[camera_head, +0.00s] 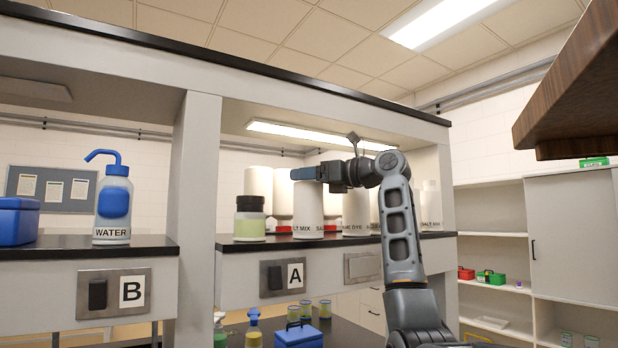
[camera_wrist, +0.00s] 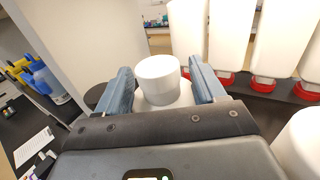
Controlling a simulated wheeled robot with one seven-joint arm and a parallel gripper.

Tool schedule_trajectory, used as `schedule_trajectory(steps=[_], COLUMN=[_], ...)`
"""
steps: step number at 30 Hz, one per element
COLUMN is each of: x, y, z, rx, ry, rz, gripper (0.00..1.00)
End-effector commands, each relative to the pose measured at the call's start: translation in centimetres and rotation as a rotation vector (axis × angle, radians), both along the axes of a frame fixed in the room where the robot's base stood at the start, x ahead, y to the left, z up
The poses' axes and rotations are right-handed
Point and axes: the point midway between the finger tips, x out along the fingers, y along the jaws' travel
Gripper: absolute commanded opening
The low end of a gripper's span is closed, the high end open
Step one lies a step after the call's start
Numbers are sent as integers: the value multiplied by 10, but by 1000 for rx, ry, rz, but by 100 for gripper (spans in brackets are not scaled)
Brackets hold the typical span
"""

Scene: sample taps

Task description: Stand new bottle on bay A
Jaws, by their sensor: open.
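Bay A is the shelf bay with the dark worktop (camera_head: 340,240) above the "A" sign (camera_head: 295,275). A white bottle (camera_head: 308,208), its label partly reading "LT MIX", stands upright on it. My gripper (camera_head: 305,173) is at the top of this bottle. In the wrist view, a white cap (camera_wrist: 158,75) sits between the open fingers of my gripper (camera_wrist: 160,85), with a gap beside it. A green-filled bottle with a black cap (camera_head: 250,217) stands to the left on the bay. I cannot tell which bottle is the new one.
More white containers stand at the back and right of bay A, some with red bases (camera_wrist: 263,85). A pillar (camera_head: 196,180) separates bay A from bay B, which holds a blue-capped water bottle (camera_head: 113,205) and a blue box (camera_head: 17,220). A brown overhang (camera_head: 575,90) is at upper right.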

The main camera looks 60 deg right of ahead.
Motion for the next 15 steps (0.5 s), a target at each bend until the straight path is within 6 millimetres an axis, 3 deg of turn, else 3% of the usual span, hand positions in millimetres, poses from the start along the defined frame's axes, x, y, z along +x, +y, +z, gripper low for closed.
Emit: schedule_trajectory(steps=[8, 15], x=[-7, -51], y=[0, 1], z=[2, 0], rx=[0, -1], ry=[-2, -3], rz=[-1, -2], gripper=[69, 69])
